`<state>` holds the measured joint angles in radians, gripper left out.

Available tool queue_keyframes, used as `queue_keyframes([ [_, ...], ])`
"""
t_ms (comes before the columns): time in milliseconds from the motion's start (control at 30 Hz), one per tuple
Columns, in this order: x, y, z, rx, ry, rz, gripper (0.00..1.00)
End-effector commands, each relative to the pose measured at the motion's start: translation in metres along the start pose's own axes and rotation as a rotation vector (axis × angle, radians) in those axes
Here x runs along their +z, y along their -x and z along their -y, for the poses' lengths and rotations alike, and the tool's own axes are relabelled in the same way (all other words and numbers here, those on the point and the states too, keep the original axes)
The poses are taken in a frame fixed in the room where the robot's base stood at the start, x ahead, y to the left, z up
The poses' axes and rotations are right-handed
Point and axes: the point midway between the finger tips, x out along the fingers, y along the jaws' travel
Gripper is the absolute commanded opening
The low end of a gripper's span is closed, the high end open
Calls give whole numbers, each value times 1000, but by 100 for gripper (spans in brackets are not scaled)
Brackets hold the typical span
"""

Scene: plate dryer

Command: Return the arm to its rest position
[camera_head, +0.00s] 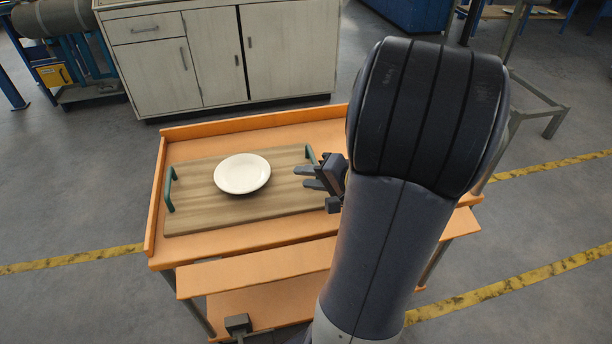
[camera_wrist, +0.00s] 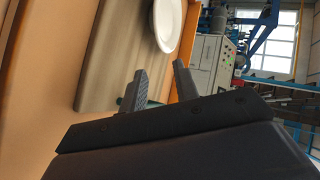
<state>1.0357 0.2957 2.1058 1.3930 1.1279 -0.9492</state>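My gripper (camera_head: 299,177) is over the right part of a wooden tray, its fingers pointing left in the head view. Its two fingers are apart with nothing between them; they also show apart in the wrist view (camera_wrist: 159,87). My arm runs from the bottom up across the right of the head view and hides part of the cart. A white plate (camera_head: 242,174) lies flat on the tray, left of the fingertips and apart from them. The plate also shows at the top of the wrist view (camera_wrist: 168,22).
The wooden tray (camera_head: 200,217) with green handles rests on an orange cart (camera_head: 240,246) with raised edges. A cream cabinet (camera_head: 215,60) stands behind the cart. Grey floor (camera_head: 70,190) with yellow lines is open to the left. A metal frame stands at the upper right.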

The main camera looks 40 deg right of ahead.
Motion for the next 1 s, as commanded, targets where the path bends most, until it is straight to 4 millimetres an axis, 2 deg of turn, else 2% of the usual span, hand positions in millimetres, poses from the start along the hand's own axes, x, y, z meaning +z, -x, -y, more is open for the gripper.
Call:
queue_keyframes([
  [200,0,-2,0,0,0,1,29],
  [367,1,-14,0,-2,0,4,29],
  [1000,1,-111,0,-1,0,4,29],
])
